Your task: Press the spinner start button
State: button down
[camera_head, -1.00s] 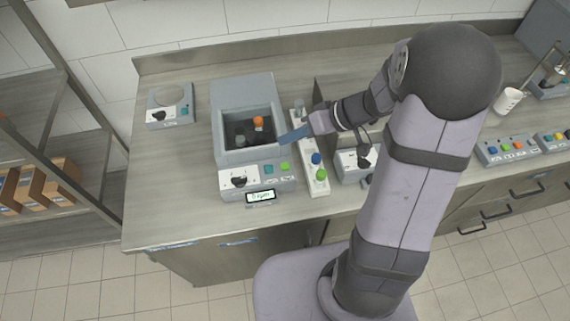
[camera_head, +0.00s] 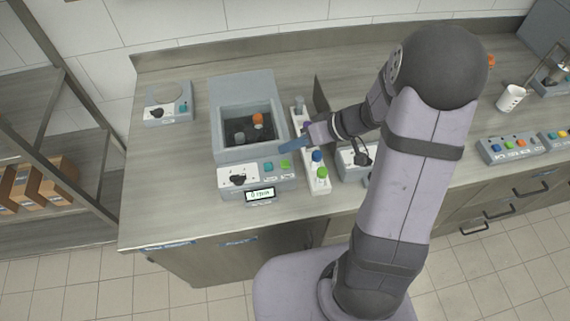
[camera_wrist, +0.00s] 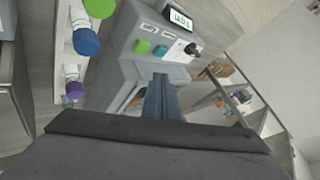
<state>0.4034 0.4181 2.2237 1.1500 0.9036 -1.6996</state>
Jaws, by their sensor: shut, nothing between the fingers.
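The spinner (camera_head: 216,150) is a grey box on the bench with its lid open at the back. An orange-capped tube (camera_head: 258,120) and a grey-capped tube (camera_head: 239,138) sit in its well. Its front panel has a black knob (camera_head: 239,180), a teal button (camera_head: 268,167), a green button (camera_head: 285,164) and a display (camera_head: 260,194). The green button (camera_wrist: 142,46) and teal button (camera_wrist: 160,50) also show in the wrist view. My gripper (camera_head: 283,149) is shut and empty, above the spinner's right front, apart from the buttons.
A white rack (camera_head: 320,184) with blue- and green-capped tubes stands close to the spinner's right. A small device with a round plate (camera_head: 168,117) is at the left. Another grey device (camera_head: 352,162) is right of the rack. The bench front left is clear.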

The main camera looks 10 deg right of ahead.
aim_at(290, 164)
notch_tip(290, 164, down, 2)
jog(key=shift+f+b, duration=0.25)
jog(key=shift+b, duration=0.6)
jog(key=shift+f+b, duration=0.6)
jog(key=shift+b, duration=0.2)
jog(key=shift+f+b, duration=0.9)
jog(key=shift+b, duration=0.65)
dwell(1.6)
jog(key=shift+r, duration=0.1)
dwell(0.3)
jog(key=shift+r+p, duration=0.35)
jog(key=shift+r, duration=0.45)
jog(key=shift+r, duration=0.1)
jog(key=shift+r+p, duration=1.35)
jog(key=shift+r, duration=1.05)
